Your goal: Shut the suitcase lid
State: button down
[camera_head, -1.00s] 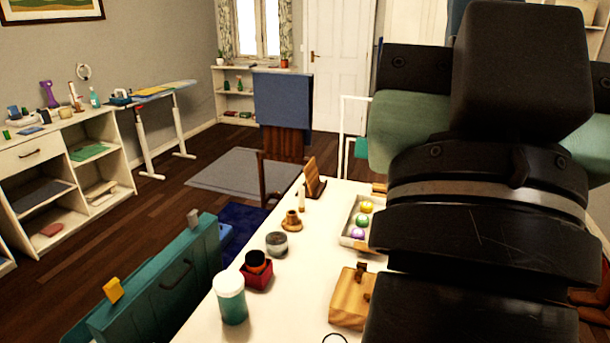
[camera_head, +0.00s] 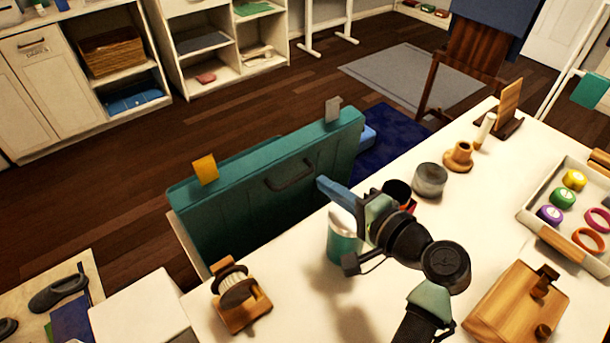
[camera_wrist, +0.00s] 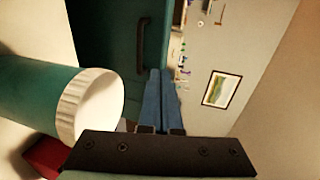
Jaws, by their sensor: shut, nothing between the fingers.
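The teal suitcase lid (camera_head: 235,205) stands upright, open, at the near left edge of the white table. The rest of the suitcase is mostly hidden. My gripper (camera_head: 322,184) is shut and empty, its blue fingers pointing at the lid near its right part. In the wrist view the shut fingers (camera_wrist: 160,85) point past the lid (camera_wrist: 112,25) and its handle; whether they touch it I cannot tell.
A teal jar with a white lid (camera_wrist: 30,95) stands right beside my gripper. A wooden spool holder (camera_head: 240,300), a grey tin (camera_head: 430,180), a wooden box (camera_head: 515,308) and a tray of coloured rings (camera_head: 548,238) are on the table.

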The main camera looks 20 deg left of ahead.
aim_at(287, 159)
jog(key=x, duration=0.9)
jog(key=shift+a+b, duration=0.3)
jog(key=shift+a, duration=0.05)
jog(key=shift+w+a, duration=0.1)
